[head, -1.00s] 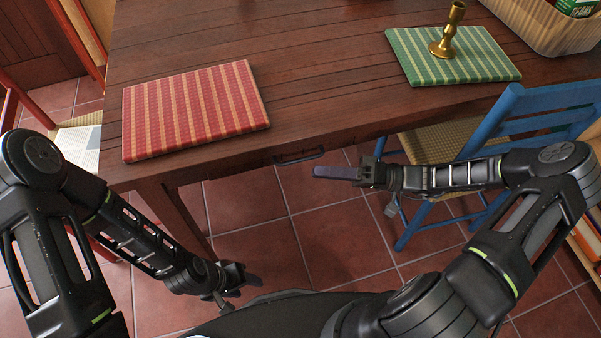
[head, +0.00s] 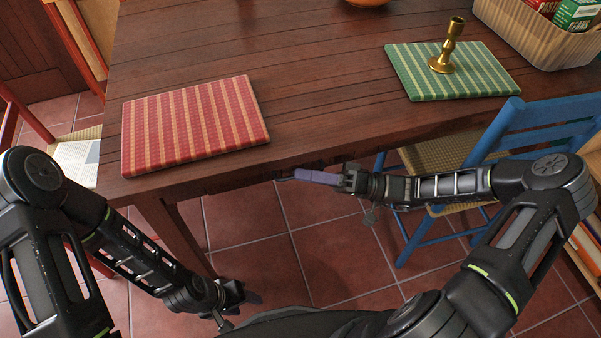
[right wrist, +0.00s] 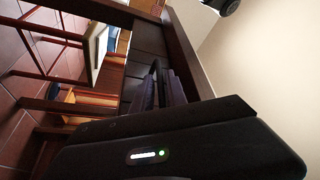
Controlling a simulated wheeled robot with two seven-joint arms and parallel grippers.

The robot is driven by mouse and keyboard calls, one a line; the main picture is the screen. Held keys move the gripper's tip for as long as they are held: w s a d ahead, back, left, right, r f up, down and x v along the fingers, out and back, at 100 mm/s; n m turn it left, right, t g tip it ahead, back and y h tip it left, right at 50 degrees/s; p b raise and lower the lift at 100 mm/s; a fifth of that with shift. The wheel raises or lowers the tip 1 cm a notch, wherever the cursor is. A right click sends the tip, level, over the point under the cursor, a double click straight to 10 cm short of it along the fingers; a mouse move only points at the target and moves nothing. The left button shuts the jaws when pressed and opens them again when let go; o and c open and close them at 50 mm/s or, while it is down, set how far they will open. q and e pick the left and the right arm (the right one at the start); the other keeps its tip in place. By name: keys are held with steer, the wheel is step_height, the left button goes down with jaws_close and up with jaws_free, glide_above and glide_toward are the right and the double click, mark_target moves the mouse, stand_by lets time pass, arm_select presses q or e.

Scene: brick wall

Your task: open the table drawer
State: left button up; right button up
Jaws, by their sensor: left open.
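The brown wooden table (head: 315,110) fills the upper part of the head view. Its drawer is under the front edge, and the gap shows no clear opening. My right gripper (head: 318,177) is at that edge, its purple fingertips over the place of the drawer handle, which they mostly hide. In the right wrist view the fingers (right wrist: 160,92) point at the dark table front, with a dark bar, likely the handle, close to them. Whether they grip it is unclear. My left gripper (head: 243,298) is open and empty, low over the floor, away from the drawer.
A red striped mat (head: 195,125) and a green mat (head: 480,85) with a brass candlestick (head: 446,50) lie on the table. A basket (head: 535,30) stands at the back right. A blue chair (head: 500,135) is close to my right arm.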

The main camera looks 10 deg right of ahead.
steer(key=shift+w+a+r, duration=0.15)
steer(key=shift+a, duration=0.5)
jaws_close()
stand_by(1.0)
